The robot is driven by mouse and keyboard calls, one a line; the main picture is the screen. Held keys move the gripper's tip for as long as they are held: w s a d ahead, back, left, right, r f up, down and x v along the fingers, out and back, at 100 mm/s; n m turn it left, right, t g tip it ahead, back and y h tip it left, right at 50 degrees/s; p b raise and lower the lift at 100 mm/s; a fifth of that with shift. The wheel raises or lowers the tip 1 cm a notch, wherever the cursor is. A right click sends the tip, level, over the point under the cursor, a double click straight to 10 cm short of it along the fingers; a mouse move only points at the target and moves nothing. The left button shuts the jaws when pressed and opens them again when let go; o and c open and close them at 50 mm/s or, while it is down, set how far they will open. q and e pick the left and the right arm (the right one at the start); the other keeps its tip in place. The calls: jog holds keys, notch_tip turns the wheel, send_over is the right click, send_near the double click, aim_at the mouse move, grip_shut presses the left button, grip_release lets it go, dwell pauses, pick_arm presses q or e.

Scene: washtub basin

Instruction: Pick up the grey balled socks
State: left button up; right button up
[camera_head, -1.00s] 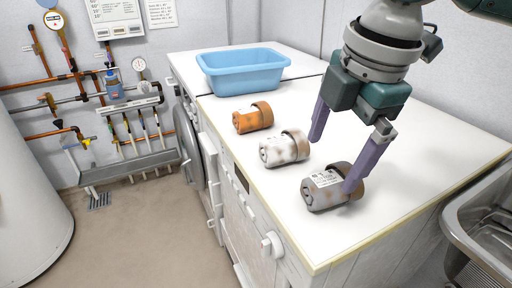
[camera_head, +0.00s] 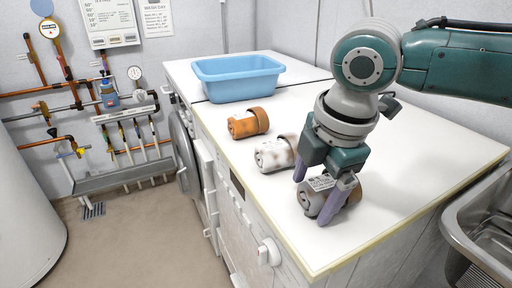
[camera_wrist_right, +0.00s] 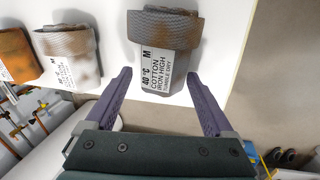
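The grey balled socks (camera_head: 313,199) lie on the white worktop near its front edge, with a brownish grey band and a white care label. My right gripper (camera_head: 312,198) is low over them, its purple fingers apart and partly covering them in the head view. In the right wrist view the grey socks (camera_wrist_right: 165,60) sit ahead of and between the open fingertips (camera_wrist_right: 159,75), with a gap showing on each side. I see no grip on them. My left gripper is not in view.
White balled socks (camera_head: 273,155) and orange balled socks (camera_head: 243,124) lie in a row further back on the worktop (camera_head: 420,150). A blue basin (camera_head: 238,85) stands behind them. A metal sink (camera_head: 478,225) is at the right. The worktop right of the gripper is clear.

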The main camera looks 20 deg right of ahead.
jog(key=c, duration=0.9)
